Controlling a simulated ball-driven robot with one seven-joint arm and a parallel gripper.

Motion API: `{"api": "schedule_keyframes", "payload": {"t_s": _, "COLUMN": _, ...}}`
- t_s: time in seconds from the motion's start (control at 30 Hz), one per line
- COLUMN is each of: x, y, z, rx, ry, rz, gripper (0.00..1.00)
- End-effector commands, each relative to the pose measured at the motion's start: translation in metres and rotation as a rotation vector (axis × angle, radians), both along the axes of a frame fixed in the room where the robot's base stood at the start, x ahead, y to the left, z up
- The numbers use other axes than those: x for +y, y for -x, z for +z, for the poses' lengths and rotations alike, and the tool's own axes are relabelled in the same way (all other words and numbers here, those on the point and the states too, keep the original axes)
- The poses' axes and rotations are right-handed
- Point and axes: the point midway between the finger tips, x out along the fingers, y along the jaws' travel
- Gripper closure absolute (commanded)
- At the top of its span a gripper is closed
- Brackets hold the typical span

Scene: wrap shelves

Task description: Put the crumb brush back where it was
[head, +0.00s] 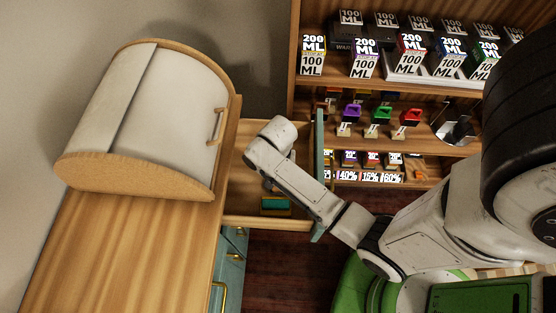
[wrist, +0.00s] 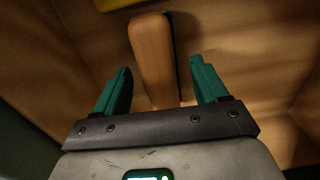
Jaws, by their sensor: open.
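A wooden handle (wrist: 152,58), which looks like the crumb brush's, lies on the wooden floor of the open drawer (head: 240,212). No bristles show in the wrist view. My gripper (wrist: 160,75) is open, with its teal fingers on either side of the handle. A gap shows between each finger and the handle; whether the handle is in depth between the fingertips or below them I cannot tell. In the head view my arm reaches over the drawer and hides the brush and most of the gripper.
A teal and yellow block (head: 275,205) lies near the drawer's front end; a yellow edge (wrist: 122,4) shows past the handle. A roll-top bread box (head: 165,115) stands on the wooden counter (head: 125,255) at left. Shelves (head: 430,92) with boxes and coloured clips stand behind.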

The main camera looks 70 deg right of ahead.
Motion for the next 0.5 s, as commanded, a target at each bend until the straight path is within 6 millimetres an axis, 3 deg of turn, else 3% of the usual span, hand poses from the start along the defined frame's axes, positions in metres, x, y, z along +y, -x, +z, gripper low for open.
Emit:
{"api": "schedule_keyframes", "payload": {"t_s": 0.3, "x": -0.001, "y": -0.001, "z": 0.065, "rx": -0.005, "ry": 0.001, "rz": -0.001, "gripper": 0.28}}
{"api": "schedule_keyframes", "payload": {"t_s": 0.5, "x": 0.000, "y": -0.001, "z": 0.096, "rx": -0.003, "ry": 0.001, "rz": -0.001, "gripper": 0.28}}
